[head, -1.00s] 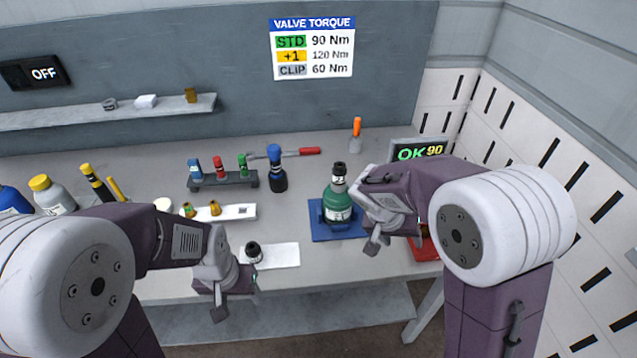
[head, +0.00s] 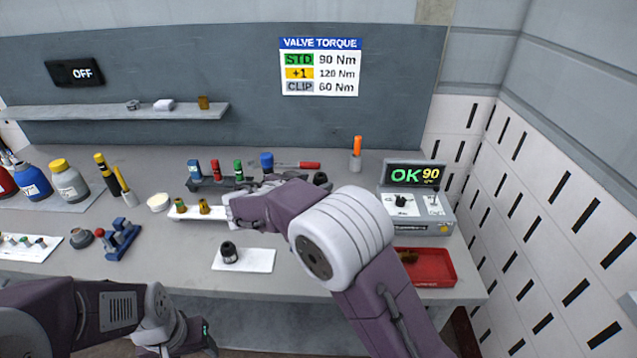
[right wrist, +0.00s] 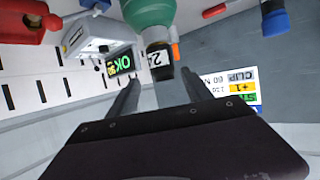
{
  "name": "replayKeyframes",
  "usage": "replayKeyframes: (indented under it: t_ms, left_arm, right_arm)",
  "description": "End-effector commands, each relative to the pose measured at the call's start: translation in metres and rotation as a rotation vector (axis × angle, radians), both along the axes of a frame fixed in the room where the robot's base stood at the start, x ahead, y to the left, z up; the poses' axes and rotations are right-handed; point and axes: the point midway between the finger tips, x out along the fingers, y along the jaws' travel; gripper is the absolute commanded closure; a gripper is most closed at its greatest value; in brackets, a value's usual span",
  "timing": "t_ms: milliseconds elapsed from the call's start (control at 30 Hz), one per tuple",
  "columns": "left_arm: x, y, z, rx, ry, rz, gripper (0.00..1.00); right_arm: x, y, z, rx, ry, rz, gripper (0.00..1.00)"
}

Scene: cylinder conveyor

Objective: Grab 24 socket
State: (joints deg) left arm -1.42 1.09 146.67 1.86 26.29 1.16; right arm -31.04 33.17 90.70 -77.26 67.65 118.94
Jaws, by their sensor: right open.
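The 24 socket is a dark ring with a white label reading 24 (right wrist: 154,57). It sits on the neck of a green cylinder (right wrist: 150,12), which looks upside down in the right wrist view. In the head view only a dark top (head: 320,178), likely this socket, shows past my right arm; the green body is hidden. My right gripper (right wrist: 158,92) is open and empty, its two fingers on either side of the socket's line. I cannot tell whether they touch it. My left gripper (head: 190,338) is low at the bottom edge, its jaws unclear.
A display box reading OK 90 (head: 420,205) and a red tray (head: 436,268) stand at the right. A black socket (head: 229,253) sits on a white pad. A rack (head: 222,184) with coloured sockets and a blue-topped tool (head: 267,160) are behind my right arm.

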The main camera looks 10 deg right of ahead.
Motion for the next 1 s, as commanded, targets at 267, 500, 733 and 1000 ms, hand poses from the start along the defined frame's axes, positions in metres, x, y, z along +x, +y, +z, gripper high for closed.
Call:
replayKeyframes:
  t_ms: [267, 500, 733, 1000]
  left_arm:
    - [0.000, 0.000, 0.015, 0.000, 0.000, 0.000, 0.39]
    - [0.000, 0.000, 0.033, 0.000, 0.000, 0.000, 0.39]
    - [0.000, 0.000, 0.032, 0.000, 0.000, 0.000, 0.39]
    - [0.000, 0.000, 0.032, 0.000, 0.000, 0.000, 0.39]
  right_arm:
    - [0.019, -0.019, -0.010, -0.001, 0.004, -0.002, 0.42]
    - [0.046, -0.042, -0.028, 0.000, 0.002, -0.001, 0.42]
    - [0.049, -0.045, -0.032, -0.001, 0.001, 0.000, 0.42]
    - [0.049, -0.044, -0.032, -0.001, 0.001, 0.000, 1.00]
